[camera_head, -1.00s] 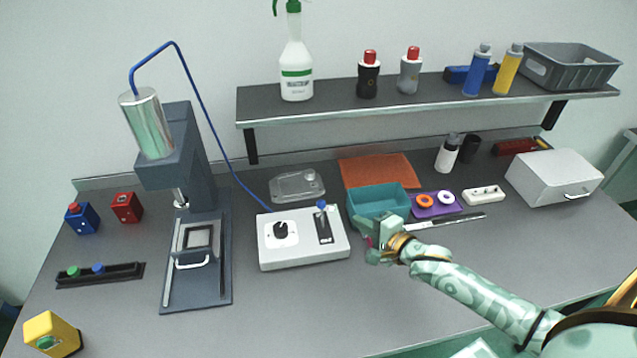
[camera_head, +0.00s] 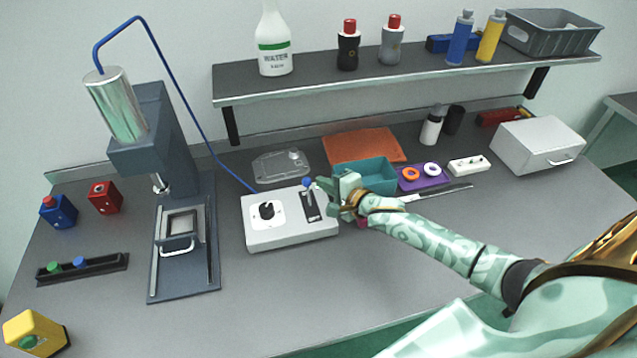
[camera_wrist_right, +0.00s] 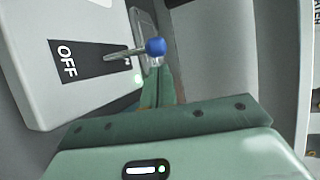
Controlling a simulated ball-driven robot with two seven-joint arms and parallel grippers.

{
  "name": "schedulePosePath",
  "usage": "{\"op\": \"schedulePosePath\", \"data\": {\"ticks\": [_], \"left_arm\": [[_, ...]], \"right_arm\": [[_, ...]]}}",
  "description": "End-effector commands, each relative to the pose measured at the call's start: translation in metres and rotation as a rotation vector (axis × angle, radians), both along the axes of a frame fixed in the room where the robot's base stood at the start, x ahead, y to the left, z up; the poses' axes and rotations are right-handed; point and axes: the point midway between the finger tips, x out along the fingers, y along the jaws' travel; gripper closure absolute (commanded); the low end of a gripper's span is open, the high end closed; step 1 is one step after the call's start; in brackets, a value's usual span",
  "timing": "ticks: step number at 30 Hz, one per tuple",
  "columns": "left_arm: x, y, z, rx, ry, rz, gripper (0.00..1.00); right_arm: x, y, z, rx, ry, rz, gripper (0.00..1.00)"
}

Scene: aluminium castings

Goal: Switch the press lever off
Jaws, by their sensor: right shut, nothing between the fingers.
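The press lever is a metal rod with a blue ball knob (camera_head: 307,183) on the white control box (camera_head: 285,236). In the right wrist view the lever (camera_wrist_right: 155,46) leans away from the OFF label (camera_wrist_right: 68,60), over the opposite end of its black plate, where a partly hidden label shows. A green light glows beside that end. My right gripper (camera_head: 324,190) is shut and empty, just right of the knob. In the wrist view its fingers (camera_wrist_right: 158,80) are close below the knob; I cannot tell whether they touch. My left gripper is not in view.
The press (camera_head: 165,135) stands left of the box, joined to it by a blue hose. A clear lid (camera_head: 281,167) lies behind the box. A teal bin (camera_head: 375,172) is close behind my right gripper. The shelf (camera_head: 400,82) overhangs the back. The table's front middle is clear.

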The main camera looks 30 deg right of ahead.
Motion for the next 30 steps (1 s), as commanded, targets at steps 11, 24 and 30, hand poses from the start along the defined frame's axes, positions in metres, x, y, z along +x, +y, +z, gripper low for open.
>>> {"op": "schedulePosePath", "data": {"ticks": [11, 24, 30], "left_arm": [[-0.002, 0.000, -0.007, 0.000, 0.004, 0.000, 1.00], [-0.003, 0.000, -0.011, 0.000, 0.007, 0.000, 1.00], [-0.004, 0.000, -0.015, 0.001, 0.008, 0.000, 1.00]], "right_arm": [[0.024, 0.005, -0.007, 0.001, 0.000, 0.000, 1.00], [0.023, 0.006, -0.008, -0.004, -0.022, -0.001, 1.00], [0.022, 0.006, -0.006, -0.015, -0.059, -0.001, 1.00]]}}
